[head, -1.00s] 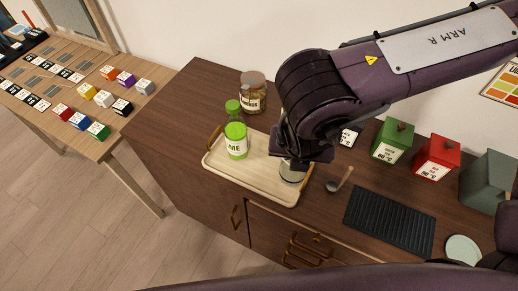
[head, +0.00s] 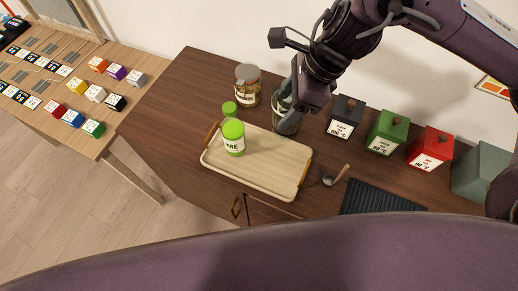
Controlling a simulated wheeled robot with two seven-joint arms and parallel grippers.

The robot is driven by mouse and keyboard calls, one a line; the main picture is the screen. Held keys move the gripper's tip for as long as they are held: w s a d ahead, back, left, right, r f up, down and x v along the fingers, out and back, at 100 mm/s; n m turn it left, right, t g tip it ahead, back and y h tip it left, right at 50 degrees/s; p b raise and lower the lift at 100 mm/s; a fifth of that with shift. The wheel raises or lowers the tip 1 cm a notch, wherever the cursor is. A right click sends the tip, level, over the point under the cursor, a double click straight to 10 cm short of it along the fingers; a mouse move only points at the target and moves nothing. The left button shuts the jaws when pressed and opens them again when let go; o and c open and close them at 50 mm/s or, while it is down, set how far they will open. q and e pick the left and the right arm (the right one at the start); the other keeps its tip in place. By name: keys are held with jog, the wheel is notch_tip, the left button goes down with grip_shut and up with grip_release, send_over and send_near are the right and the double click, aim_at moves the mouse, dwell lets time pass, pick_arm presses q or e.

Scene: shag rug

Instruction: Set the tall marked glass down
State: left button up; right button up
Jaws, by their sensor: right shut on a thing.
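The tall marked glass (head: 286,122) is clear. It is upright at my right gripper (head: 289,100), which is shut on its upper part. The gripper hides much of the glass and any marks. Its base shows just behind the back edge of the wooden tray (head: 265,170), over the dark brown counter. I cannot tell whether the base touches the counter. My left gripper is out of view.
A green lime bottle (head: 234,140) stands on the tray's left part; the tray's right part is bare. A lidded jar (head: 247,88) stands left of the glass. Dark (head: 345,118), green (head: 387,133) and red (head: 430,149) canisters stand to the right. A spoon (head: 335,177) lies beside the tray.

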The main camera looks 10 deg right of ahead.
notch_tip(320, 180, down, 20)
jog(key=shift+s+r, duration=0.1)
dwell(0.5)
jog(key=o, duration=1.1)
jog(key=shift+o, duration=0.2)
